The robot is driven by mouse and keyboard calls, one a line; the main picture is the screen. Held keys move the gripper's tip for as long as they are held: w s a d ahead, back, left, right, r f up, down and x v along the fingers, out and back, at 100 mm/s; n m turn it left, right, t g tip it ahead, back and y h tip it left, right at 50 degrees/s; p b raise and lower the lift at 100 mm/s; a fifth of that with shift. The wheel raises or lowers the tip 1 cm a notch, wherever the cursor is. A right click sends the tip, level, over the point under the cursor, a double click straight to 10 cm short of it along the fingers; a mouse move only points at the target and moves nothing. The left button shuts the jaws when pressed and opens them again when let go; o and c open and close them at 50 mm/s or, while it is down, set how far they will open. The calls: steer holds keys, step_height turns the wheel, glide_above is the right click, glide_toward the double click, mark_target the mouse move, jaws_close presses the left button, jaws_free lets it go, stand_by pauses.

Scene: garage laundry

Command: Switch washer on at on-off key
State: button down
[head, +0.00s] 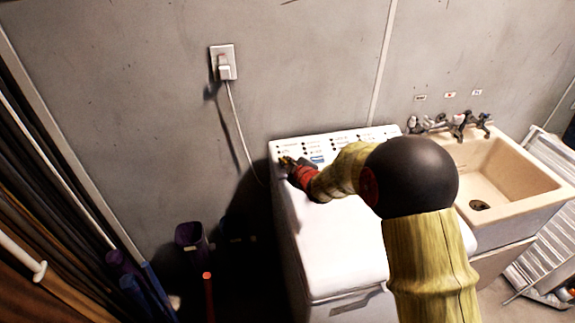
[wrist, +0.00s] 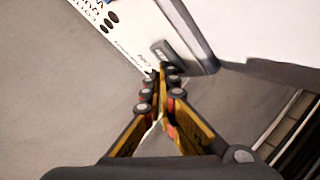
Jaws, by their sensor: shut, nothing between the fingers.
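The white washer (head: 335,240) stands against the grey wall, with its control panel (head: 345,141) along the back of its top. In the wrist view the panel (wrist: 105,22) runs up to the left, with dark round buttons and small print. A grey rectangular key (wrist: 163,51), which looks like the on-off key, sits at the panel's near end. My gripper (head: 284,160) is at the panel's left end. In the wrist view its fingers (wrist: 160,74) are shut and empty, tips right by the key's lower edge. I cannot tell whether they touch it. In the head view my gripper hides the key.
A wall outlet with a plug (head: 223,66) is above left, its white cord (head: 238,125) hanging down behind the washer. A beige sink (head: 500,180) with taps (head: 458,122) stands at the right. Poles and a purple bin (head: 190,238) are at the left.

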steer(key=shift+f+b, duration=0.3)
steer(key=shift+f, duration=0.15)
stand_by(0.7)
steer(key=shift+r, duration=0.15)
steer(key=shift+s+d+r, duration=0.1)
steer(key=shift+s+r, duration=0.2)
steer(key=shift+r, duration=0.45)
steer(key=shift+r+p, duration=0.15)
steer(key=shift+p, duration=0.15)
steer(key=shift+s+r, duration=0.15)
steer(key=shift+r, duration=0.35)
steer(key=shift+s+d+r+p, duration=0.1)
steer(key=shift+s+r+p, duration=0.2)
steer(key=shift+r, duration=0.25)
steer(key=shift+s+r+p, duration=0.2)
steer(key=shift+r+p, duration=0.15)
steer(key=shift+r, duration=0.25)
steer(key=shift+s+d+r+p, duration=0.1)
steer(key=shift+s+r+p, duration=0.2)
steer(key=shift+r, duration=0.25)
